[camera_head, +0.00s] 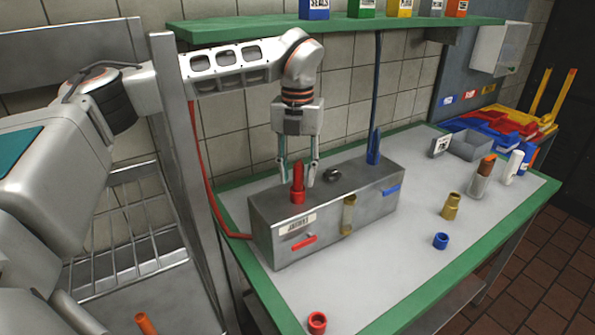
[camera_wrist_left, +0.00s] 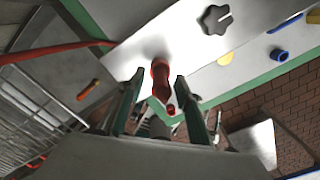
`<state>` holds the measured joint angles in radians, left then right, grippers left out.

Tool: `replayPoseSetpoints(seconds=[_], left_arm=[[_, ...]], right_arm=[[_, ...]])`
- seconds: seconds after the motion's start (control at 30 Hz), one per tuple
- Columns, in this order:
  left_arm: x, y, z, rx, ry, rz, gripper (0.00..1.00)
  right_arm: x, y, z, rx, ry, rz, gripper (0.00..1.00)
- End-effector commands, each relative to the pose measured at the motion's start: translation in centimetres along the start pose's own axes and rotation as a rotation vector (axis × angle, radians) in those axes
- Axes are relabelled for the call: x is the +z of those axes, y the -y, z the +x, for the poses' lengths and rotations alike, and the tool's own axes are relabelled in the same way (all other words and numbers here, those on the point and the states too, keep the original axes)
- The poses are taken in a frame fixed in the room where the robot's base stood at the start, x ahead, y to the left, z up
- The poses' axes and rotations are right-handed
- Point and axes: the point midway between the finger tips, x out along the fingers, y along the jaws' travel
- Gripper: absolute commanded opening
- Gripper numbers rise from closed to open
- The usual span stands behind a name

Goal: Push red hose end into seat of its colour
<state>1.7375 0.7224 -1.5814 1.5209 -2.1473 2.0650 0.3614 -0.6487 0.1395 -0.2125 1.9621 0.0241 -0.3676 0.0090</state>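A red hose end (camera_head: 297,174) stands upright at the left of the grey metal box's top (camera_head: 350,180), with a wider red collar (camera_head: 298,196) at its foot. I cannot tell how deeply it sits there. My left gripper (camera_head: 299,178) points down over it with two fingers apart. In the left wrist view the red piece (camera_wrist_left: 160,80) shows between the open fingers (camera_wrist_left: 157,90), with visible gaps to either side. A red hose (camera_head: 207,195) hangs at the left and runs to the box's lower left edge. My right gripper is not in view.
A dark knob (camera_head: 332,175) and blue hose end (camera_head: 374,147) stand on the box. Red (camera_head: 317,322), blue (camera_head: 440,241) and brass (camera_head: 451,206) cups stand on the green-edged table (camera_head: 400,275). A green shelf (camera_head: 340,25) overhangs the back.

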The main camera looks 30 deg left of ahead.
Motion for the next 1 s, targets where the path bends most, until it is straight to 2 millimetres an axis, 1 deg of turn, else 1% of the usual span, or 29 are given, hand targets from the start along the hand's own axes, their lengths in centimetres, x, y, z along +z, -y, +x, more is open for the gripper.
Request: replayPoseSetpoints(seconds=[0.23,0.37,0.47,0.7,0.8,0.9,1.0], left_arm=[[0.0,0.0,-0.1,0.0,0.0,0.0,0.34],[0.1,0.0,-0.9,0.0,0.002,-0.001,0.34],[0.1,0.1,-2.5,0.0,0.004,0.0,0.34],[0.1,0.0,-7.5,-0.001,0.005,-0.001,0.34],[0.1,0.1,-9.3,-0.001,0.004,0.0,0.34],[0.0,0.0,-10.6,0.0,0.002,-0.001,0.34],[0.0,0.0,-11.5,0.0,0.002,-0.001,0.34]], right_arm=[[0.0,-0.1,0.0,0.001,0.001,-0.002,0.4],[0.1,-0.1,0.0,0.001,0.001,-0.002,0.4],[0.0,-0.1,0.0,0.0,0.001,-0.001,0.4],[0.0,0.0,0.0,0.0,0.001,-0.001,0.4],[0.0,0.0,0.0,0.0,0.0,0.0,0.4],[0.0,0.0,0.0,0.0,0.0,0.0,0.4],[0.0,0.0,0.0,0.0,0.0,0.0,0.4]])
